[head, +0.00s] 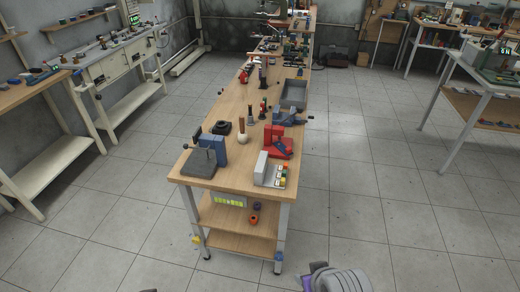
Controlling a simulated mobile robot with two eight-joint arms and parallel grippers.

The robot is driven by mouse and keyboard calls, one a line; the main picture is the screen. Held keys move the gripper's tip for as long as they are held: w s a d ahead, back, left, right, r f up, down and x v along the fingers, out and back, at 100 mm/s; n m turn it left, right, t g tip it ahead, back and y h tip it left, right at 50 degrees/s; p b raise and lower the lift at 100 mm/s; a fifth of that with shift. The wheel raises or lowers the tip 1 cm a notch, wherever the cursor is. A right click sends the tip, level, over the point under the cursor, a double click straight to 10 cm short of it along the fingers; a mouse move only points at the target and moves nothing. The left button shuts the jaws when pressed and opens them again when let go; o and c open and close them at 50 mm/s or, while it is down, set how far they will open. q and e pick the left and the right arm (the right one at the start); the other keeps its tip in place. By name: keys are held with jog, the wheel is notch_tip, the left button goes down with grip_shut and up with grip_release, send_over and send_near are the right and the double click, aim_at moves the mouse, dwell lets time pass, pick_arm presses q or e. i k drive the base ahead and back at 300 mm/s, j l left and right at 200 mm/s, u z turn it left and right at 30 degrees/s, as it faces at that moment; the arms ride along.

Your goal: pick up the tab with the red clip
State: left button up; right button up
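A white upright block (261,166) stands on a pale base near the front right end of the long wooden workbench (215,176). A row of small coloured pieces sits along its right side. A red one (284,168) is at the far end of the row, with yellow and green ones nearer. They are too small to tell whether one is a tab with a clip. Neither of my grippers can be made out. A grey rounded part at the bottom edge looks like part of my own arm.
On the bench, a red device (279,141) stands behind the white block, and a blue and grey press (205,155) is at the front left. A grey bin (293,94) and several tools stand farther back. Tiled floor (350,215) is clear to the right.

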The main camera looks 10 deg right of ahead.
aim_at(287, 151)
jog(key=u, duration=1.75)
jog(key=k+l+u, duration=0.1)
jog(key=l+u, duration=0.15)
jog(key=l, duration=0.15)
jog(key=k+l+u, duration=0.1)
jog(key=l+u, duration=0.15)
jog(key=l, duration=0.2)
jog(key=k+l, duration=0.15)
jog(key=l, duration=0.3)
jog(key=k+l, duration=0.15)
jog(key=l, duration=0.3)
jog(key=k+l, duration=0.15)
jog(key=l, duration=0.3)
jog(key=k+l, duration=0.1)
jog(key=l, duration=0.4)
jog(key=k+l, duration=0.15)
jog(key=l, duration=0.3)
jog(key=k+l, duration=0.15)
jog(key=l, duration=0.3)
jog(key=k+l, duration=0.15)
jog(key=l, duration=0.3)
jog(key=k+l, duration=0.15)
jog(key=l, duration=0.3)
